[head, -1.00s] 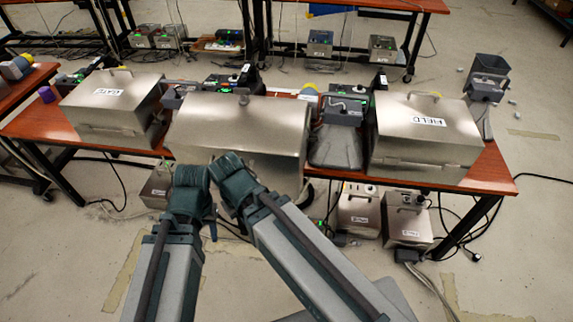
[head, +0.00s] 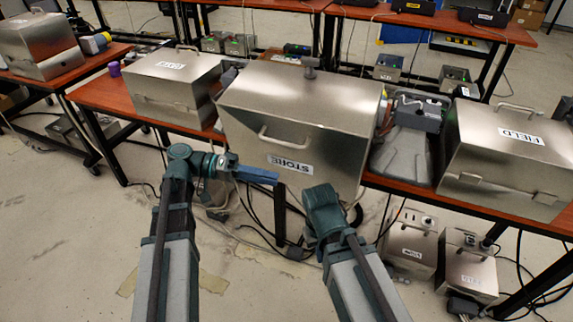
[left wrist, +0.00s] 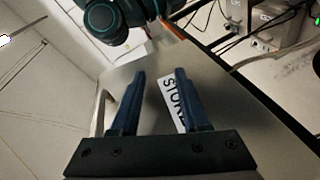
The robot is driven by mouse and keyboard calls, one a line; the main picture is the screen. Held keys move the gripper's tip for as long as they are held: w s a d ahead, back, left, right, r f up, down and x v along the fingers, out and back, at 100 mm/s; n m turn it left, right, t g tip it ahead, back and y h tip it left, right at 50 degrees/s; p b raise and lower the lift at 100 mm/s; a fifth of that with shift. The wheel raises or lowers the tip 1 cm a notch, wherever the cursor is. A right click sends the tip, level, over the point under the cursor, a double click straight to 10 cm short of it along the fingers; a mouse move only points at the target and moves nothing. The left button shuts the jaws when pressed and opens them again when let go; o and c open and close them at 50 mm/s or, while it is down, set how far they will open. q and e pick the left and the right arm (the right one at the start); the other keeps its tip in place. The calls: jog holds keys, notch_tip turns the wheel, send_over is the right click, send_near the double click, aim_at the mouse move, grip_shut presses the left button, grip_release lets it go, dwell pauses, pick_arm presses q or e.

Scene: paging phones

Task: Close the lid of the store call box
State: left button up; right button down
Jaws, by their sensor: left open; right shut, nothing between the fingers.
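The store call box (head: 300,100) is a large steel box in the middle of the table. Its panel with the handle (head: 285,138) and the STORE label (head: 290,163) faces me, unlike the neighbouring boxes, whose handles and labels are on top. My left gripper (head: 272,177) is open just in front of that panel, near the label's lower left. The label also shows between and beyond its fingers in the left wrist view (left wrist: 173,100). My right gripper (head: 320,203) is shut and empty, in front of the panel below the label. Its fingertips are hard to make out.
The gate box (head: 172,88) stands to the left, and the field box (head: 510,155) to the right. A grey device (head: 405,140) stands between the store and field boxes. Smaller boxes (head: 410,242) and cables are under the table.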

aim_at(286, 144)
pick_arm(q)
jog(key=a+r+m+h+b, duration=0.25)
jog(key=a+r+h, duration=0.25)
jog(key=a+r, duration=0.3)
jog(key=shift+m, duration=0.45)
jog(key=p+x, duration=0.1)
jog(key=x, duration=0.3)
jog(key=p+x, duration=0.1)
jog(key=x, duration=0.2)
jog(key=f+p+x, duration=0.1)
jog(key=p+x, duration=0.1)
jog(key=x, duration=0.2)
jog(key=shift+w+d+r, duration=0.15)
jog(key=shift+w+d, duration=0.25)
jog(key=shift+d+r, duration=0.1)
jog(key=shift+d, duration=0.6)
grip_shut()
